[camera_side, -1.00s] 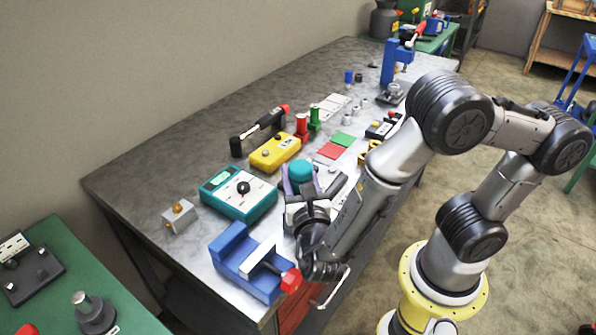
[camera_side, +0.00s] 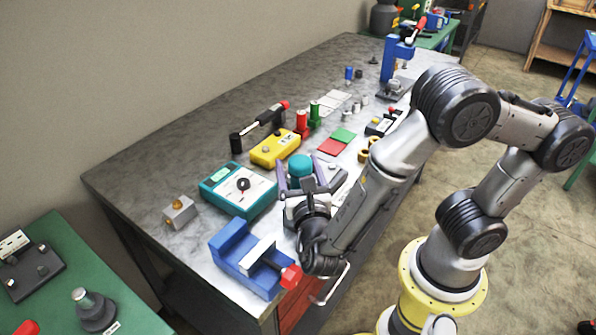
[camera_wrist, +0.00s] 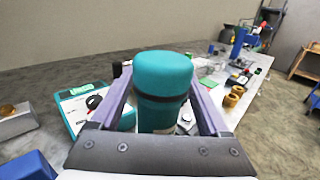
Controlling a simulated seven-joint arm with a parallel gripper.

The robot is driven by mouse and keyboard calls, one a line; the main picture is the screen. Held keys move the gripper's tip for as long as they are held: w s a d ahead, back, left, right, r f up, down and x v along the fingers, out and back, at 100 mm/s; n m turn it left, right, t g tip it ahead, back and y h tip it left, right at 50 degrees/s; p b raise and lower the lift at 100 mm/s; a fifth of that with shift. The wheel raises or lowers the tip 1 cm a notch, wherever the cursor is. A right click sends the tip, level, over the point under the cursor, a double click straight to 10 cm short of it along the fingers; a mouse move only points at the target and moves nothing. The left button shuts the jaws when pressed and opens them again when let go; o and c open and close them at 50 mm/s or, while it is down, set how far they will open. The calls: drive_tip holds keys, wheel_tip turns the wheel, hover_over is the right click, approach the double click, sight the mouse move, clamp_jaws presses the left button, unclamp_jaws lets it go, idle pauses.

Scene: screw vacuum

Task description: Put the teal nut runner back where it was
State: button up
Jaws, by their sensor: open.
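The teal nut runner (camera_side: 300,167) has a rounded teal cap and a dark band; it stands upright on the bench. In the wrist view the teal nut runner (camera_wrist: 163,85) fills the middle, between the two purple fingers. My gripper (camera_side: 307,180) is low over the bench, its fingers open on either side of the nut runner. In the wrist view my gripper (camera_wrist: 165,95) shows a gap beside the tool, and the fingertips are partly hidden behind it. The lower end of the tool is hidden by my gripper.
A teal box with a dial (camera_side: 238,190) stands just left of my gripper. A blue vise (camera_side: 250,258) is in front, a yellow box (camera_side: 275,149) behind. Red and green pads (camera_side: 333,147) lie to the right. The bench's left rear (camera_side: 170,140) is clear.

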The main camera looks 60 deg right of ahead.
drive_tip(key=v, duration=0.7)
drive_tip(key=shift+s+a, duration=0.2)
drive_tip(key=s+a+r+m+g+y, duration=0.3)
drive_tip(key=m+g+y, duration=0.4)
drive_tip(key=m, duration=0.8)
drive_tip(key=s+d+r+m+y, duration=0.5)
drive_tip(key=s+d+m, duration=0.3)
drive_tip(key=d+m, duration=0.2)
drive_tip(key=shift+s+d+r+m+y, duration=0.15)
drive_tip(key=shift+s+r+m+y, duration=0.25)
drive_tip(key=shift+r+m, duration=0.55)
